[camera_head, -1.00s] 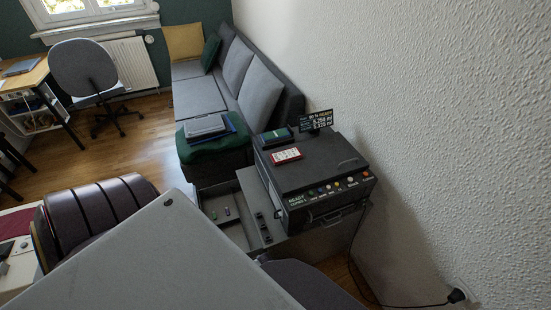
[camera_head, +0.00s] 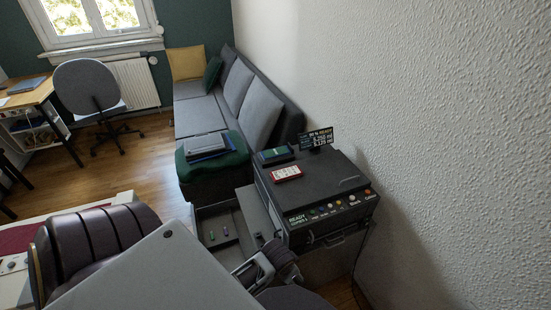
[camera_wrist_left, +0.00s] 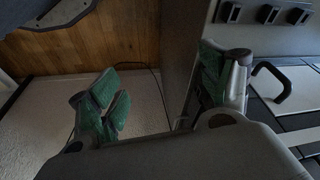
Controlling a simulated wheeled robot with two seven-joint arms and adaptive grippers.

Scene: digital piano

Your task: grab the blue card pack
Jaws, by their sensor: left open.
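A dark pack with a blue-green face (camera_head: 276,156) lies on the black machine (camera_head: 325,180), near its back left edge. It is the likeliest blue card pack, though its colour is hard to tell. A red and white pack (camera_head: 286,173) lies just in front of it. My left gripper (camera_wrist_left: 160,88) is open and empty in the left wrist view, its green-padded fingers wide apart. Grey and dark arm parts (camera_head: 262,268) show in the head view below the machine, lower than the packs. No pack shows in the wrist view. My right gripper is not in view.
An open grey drawer (camera_head: 219,232) with small items sits left of the machine. A display sign (camera_head: 317,139) stands at the machine's back. A textured wall (camera_head: 450,150) rises on the right. A grey sofa (camera_head: 205,110) stands behind. A black handle (camera_wrist_left: 272,82) is near the right finger.

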